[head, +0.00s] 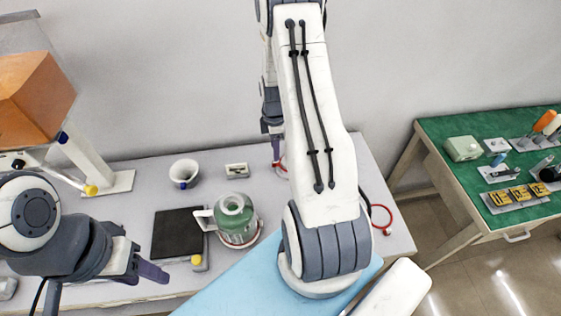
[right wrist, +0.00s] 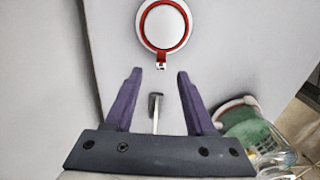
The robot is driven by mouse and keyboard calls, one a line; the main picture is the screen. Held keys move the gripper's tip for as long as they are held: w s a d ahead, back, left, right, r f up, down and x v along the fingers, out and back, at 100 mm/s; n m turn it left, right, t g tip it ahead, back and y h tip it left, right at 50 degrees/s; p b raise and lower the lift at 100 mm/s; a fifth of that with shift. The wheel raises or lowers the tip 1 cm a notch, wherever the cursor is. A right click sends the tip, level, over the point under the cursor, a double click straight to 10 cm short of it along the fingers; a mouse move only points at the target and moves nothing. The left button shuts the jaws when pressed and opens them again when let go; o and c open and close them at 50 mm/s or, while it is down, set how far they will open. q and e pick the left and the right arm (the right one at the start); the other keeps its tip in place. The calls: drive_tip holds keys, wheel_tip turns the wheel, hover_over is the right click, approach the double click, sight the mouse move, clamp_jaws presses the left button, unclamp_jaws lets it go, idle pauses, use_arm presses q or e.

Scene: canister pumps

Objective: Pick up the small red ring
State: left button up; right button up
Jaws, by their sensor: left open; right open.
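In the right wrist view a red ring (right wrist: 163,50) circles a round white piece (right wrist: 163,24), with a small metal clasp at its lower edge. It lies ahead of the fingertips of my right gripper (right wrist: 159,72), which is open and empty. In the head view my right arm hides most of this area; a small red bit (head: 280,166) shows at its left edge. Another red ring (head: 381,216), beside a black cable, lies right of the arm. I cannot tell which is the small one. My left gripper (head: 150,270) is open near the front left table edge.
A white cup (head: 184,173) and a small white block (head: 237,170) are behind. A green-topped table (head: 480,145) stands right. A metal piece (right wrist: 155,108) shows between my right fingers.

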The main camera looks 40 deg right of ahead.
drive_tip(key=shift+f+p, duration=1)
drive_tip(key=shift+f, duration=1.85)
clamp_jaws()
